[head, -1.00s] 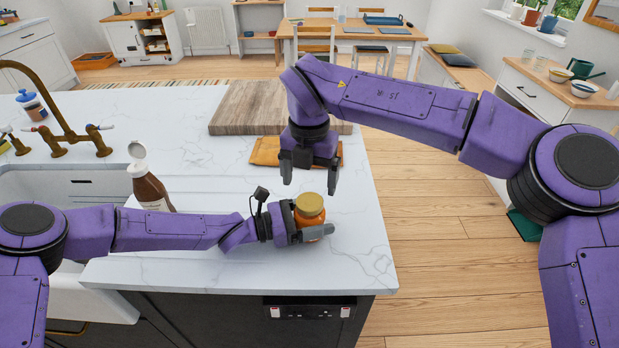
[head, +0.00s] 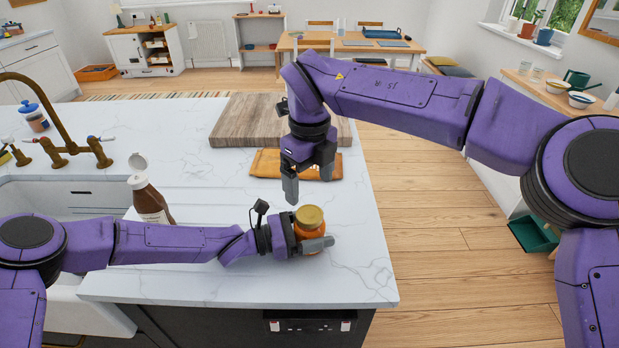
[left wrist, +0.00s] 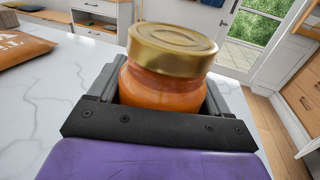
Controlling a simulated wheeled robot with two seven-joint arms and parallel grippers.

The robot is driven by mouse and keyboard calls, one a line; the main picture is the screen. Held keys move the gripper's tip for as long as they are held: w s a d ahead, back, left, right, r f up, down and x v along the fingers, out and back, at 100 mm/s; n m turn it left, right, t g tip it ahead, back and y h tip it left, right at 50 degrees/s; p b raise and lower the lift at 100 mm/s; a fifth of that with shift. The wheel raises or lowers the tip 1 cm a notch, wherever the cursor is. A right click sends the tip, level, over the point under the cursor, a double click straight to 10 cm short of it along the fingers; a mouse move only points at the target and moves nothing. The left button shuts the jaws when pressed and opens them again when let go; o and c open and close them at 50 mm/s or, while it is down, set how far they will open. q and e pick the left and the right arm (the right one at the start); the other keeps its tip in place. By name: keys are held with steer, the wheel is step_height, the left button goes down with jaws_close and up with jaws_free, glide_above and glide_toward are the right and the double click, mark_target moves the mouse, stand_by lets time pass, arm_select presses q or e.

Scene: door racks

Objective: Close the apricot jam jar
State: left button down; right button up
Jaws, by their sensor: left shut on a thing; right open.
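The apricot jam jar (head: 309,234) is a small glass jar of orange jam near the right edge of the worktop. Its gold lid (head: 310,216) sits on top of it; in the left wrist view the lid (left wrist: 172,48) covers the mouth and looks slightly tilted. How tightly it is screwed cannot be told. My left gripper (head: 318,245) is shut around the jar's body, and the jar shows between its fingers in the left wrist view (left wrist: 160,92). My right gripper (head: 309,188) is open and empty, pointing down above and behind the jar.
An orange packet (head: 268,163) lies behind the right gripper, in front of a wooden board (head: 245,120). A brown bottle with its white cap open (head: 149,200) stands left, by the sink (head: 75,205). The worktop (head: 215,285) in front of the left arm is clear.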

mark_target(310, 214)
step_height(310, 214, down, 8)
steer(key=shift+r, duration=0.1)
stand_by(0.4)
steer(key=c, duration=1.1)
steer(key=shift+c, duration=0.3)
steer(key=o, duration=1.2)
steer(key=shift+o, duration=0.2)
step_height(310, 214, up, 12)
